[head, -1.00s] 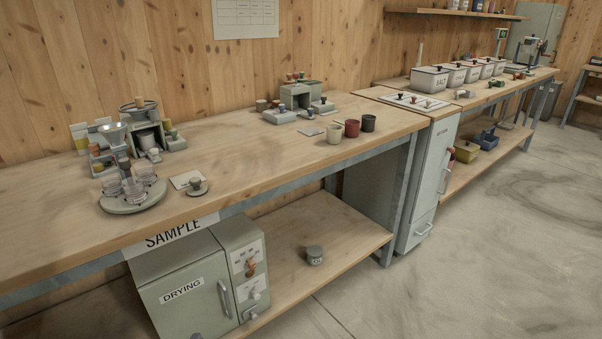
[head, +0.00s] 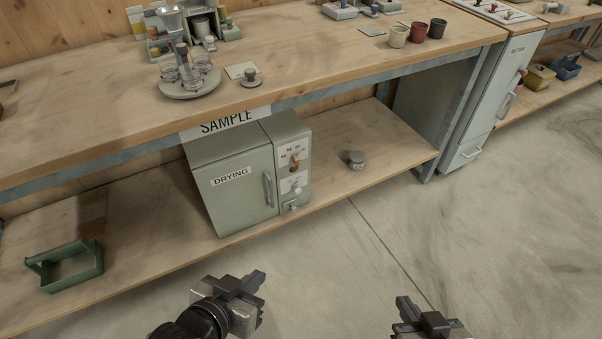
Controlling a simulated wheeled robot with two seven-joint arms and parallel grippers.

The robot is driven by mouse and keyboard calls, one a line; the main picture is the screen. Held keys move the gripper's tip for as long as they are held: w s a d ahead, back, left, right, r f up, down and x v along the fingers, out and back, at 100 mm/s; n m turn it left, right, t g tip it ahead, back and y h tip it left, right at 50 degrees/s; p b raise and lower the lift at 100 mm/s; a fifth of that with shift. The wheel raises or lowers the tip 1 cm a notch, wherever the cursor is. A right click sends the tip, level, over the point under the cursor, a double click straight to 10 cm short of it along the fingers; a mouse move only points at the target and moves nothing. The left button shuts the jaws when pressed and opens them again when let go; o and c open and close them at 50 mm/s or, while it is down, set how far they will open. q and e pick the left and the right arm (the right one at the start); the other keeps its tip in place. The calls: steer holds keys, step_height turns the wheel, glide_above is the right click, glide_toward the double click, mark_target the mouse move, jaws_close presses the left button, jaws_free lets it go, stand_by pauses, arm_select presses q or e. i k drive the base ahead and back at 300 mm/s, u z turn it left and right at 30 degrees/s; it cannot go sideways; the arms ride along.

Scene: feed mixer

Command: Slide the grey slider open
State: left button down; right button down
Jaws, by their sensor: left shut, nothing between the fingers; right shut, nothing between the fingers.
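A drying oven (head: 235,190), pale grey-green and labelled DRYING, stands on the lower shelf under the SAMPLE sign. Its right-hand panel (head: 294,158) carries an orange-tipped control (head: 295,164), a white knob (head: 297,189) and a small grey piece (head: 292,207) low down. I cannot tell for sure which part is the grey slider. My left gripper (head: 252,286) is shut and empty, in front of the shelf and below the oven in the picture. My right gripper (head: 412,312) is shut and empty at the bottom edge, further right. Both are apart from the oven.
A green open tray (head: 66,267) sits on the lower shelf at left. The bench top (head: 330,65) holds a round tray of glasses (head: 190,85) and several cups. The floor at right is clear.

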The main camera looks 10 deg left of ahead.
mark_target(292, 204)
steer(key=u, duration=1.75)
steer(key=k, duration=0.95)
steer(key=z, duration=1.55)
steer(key=i, duration=1.5)
